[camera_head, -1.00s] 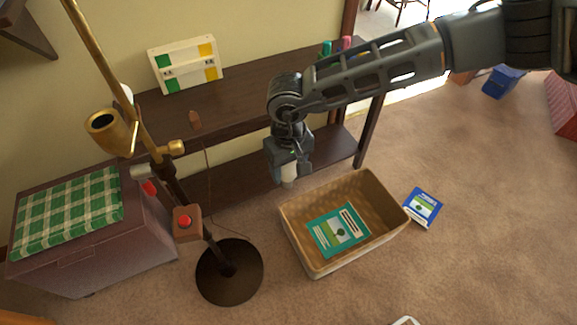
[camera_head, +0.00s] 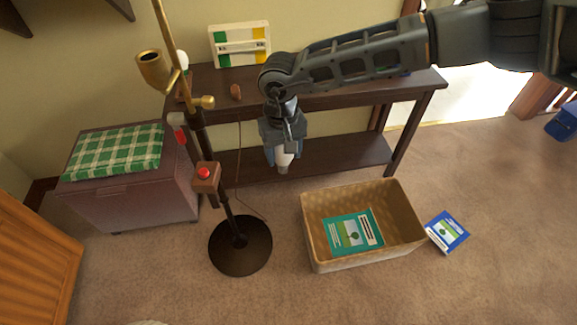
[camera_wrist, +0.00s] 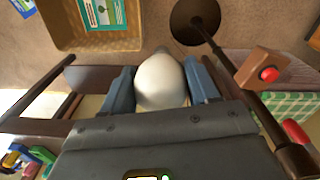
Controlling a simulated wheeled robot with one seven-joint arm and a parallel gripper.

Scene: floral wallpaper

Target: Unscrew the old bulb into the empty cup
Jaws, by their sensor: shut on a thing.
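My gripper (camera_head: 283,152) points down in front of the dark table, to the upper left of the wicker basket. It is shut on a white rounded bulb (camera_wrist: 161,82), held between the two blue-grey fingers; in the head view its pale lower end (camera_head: 283,163) shows below them. The brass floor lamp (camera_head: 164,35) stands to the left, apart from my gripper. A brass cup (camera_head: 154,68) is fixed to its pole, with its opening tilted up; I cannot see its inside fully. A white round thing (camera_head: 182,60) is partly hidden behind the pole.
The wicker basket (camera_head: 313,254) on the carpet holds a green book. A blue book (camera_head: 447,231) lies to its right. A red button box (camera_head: 205,176) is on the lamp pole above a round base (camera_head: 240,246). A chest (camera_head: 140,205) with a checked cushion stands left.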

